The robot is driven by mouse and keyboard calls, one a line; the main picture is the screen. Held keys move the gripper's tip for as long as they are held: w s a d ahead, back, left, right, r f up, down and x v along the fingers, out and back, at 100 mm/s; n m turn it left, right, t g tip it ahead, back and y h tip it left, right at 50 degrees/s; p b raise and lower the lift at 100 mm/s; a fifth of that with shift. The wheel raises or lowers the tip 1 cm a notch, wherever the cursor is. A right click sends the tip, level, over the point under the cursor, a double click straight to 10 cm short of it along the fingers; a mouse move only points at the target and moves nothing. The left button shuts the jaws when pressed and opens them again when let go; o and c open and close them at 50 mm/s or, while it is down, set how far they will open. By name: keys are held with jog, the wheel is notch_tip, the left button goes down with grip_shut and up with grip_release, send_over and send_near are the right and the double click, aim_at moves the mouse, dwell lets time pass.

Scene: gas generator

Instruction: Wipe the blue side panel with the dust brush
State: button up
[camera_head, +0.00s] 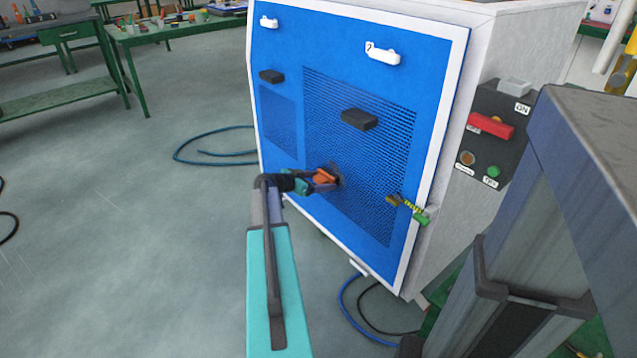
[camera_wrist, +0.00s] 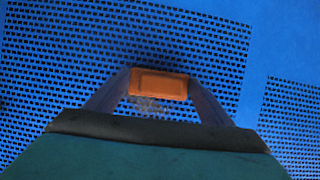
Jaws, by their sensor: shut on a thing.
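The blue side panel (camera_head: 285,50) is the upright face of the generator, with a large perforated grille (camera_head: 370,100) and a smaller one at its left. My gripper (camera_head: 325,178) is at the lower left of the large grille. It is shut on the dust brush (camera_head: 325,174), whose orange handle (camera_wrist: 158,84) sits between the two fingers in the wrist view. Pale bristles (camera_wrist: 150,105) show below the handle there, close against the grille (camera_wrist: 80,60); I cannot tell whether they touch. The brush head is mostly hidden by the handle and fingers.
Black handles (camera_head: 360,119) and white handles (camera_head: 383,54) stick out from the panel. A yellow-green piece (camera_head: 410,207) is at its right edge. A control box (camera_head: 493,130) is on the adjoining side. Cables (camera_head: 215,152) lie on the floor; a green workbench (camera_head: 175,30) stands behind.

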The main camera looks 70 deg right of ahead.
jog(key=shift+s, duration=0.1)
jog(key=shift+s+a+f+b, duration=0.1)
jog(key=shift+s+a+b, duration=0.45)
jog(key=shift+s+b, duration=0.3)
jog(key=shift+s+a+b, duration=0.45)
jog(key=shift+s+b, duration=0.05)
jog(key=shift+s, duration=0.3)
jog(key=shift+s, duration=0.1)
jog(key=shift+s+a+b, duration=0.5)
jog(key=shift+s+b, duration=0.15)
jog(key=shift+s, duration=0.2)
jog(key=shift+s+a+b, duration=0.45)
jog(key=shift+s+b, duration=0.15)
jog(key=shift+s, duration=0.25)
jog(key=shift+r, duration=0.2)
jog(key=shift+s+d+r, duration=0.1)
jog(key=shift+d+r, duration=0.05)
jog(key=shift+r, duration=0.5)
